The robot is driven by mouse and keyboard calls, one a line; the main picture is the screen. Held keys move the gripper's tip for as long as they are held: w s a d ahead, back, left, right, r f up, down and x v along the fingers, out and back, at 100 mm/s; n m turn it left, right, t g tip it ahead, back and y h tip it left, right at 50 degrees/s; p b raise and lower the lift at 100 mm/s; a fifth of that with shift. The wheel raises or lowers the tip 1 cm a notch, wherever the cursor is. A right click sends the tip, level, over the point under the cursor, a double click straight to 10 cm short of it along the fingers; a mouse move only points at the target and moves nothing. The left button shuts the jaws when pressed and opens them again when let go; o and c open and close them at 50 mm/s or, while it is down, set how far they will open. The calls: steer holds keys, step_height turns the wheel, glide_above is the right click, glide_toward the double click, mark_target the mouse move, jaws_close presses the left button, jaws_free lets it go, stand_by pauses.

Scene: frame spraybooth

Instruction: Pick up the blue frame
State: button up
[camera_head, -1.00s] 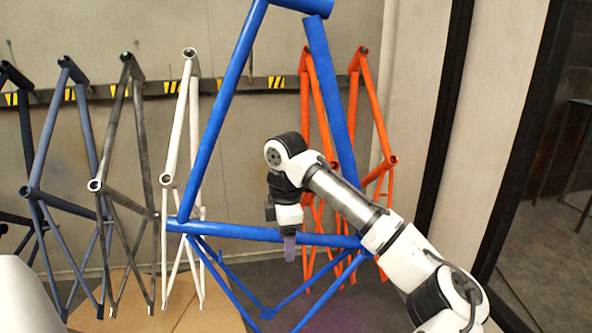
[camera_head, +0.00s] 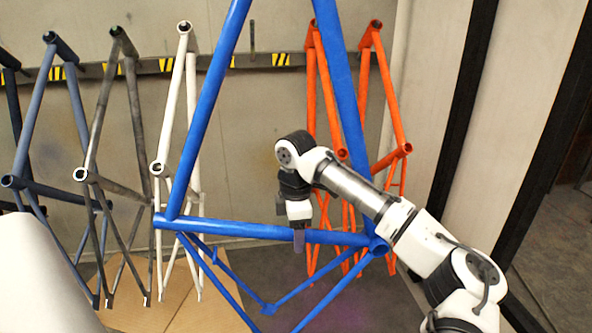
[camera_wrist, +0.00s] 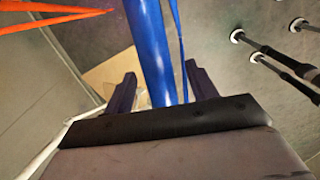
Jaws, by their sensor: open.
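The blue frame (camera_head: 232,228) hangs upright in front of me in the head view, large, with its top cut off by the picture edge. My gripper (camera_head: 299,240) is at its long lower tube, with the fingers overlapping that tube in the picture. In the wrist view a thick blue tube (camera_wrist: 151,45) runs between the two open fingers of my gripper (camera_wrist: 154,90), with a thinner blue tube to its right. The fingers stand apart on either side of the thick tube. I cannot tell whether either finger touches it.
Orange frames (camera_head: 384,100) hang behind on the right. A white frame (camera_head: 178,95), a grey frame (camera_head: 103,95) and blue-grey frames (camera_head: 38,100) hang on the left. A rail with yellow-black marks (camera_head: 282,60) crosses the back wall. A cardboard sheet (camera_head: 190,303) lies on the floor.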

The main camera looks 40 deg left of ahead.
steer(key=shift+f, duration=0.85)
steer(key=shift+c, duration=0.5)
jaws_close()
steer(key=shift+a+r, duration=0.1)
steer(key=shift+r, duration=0.05)
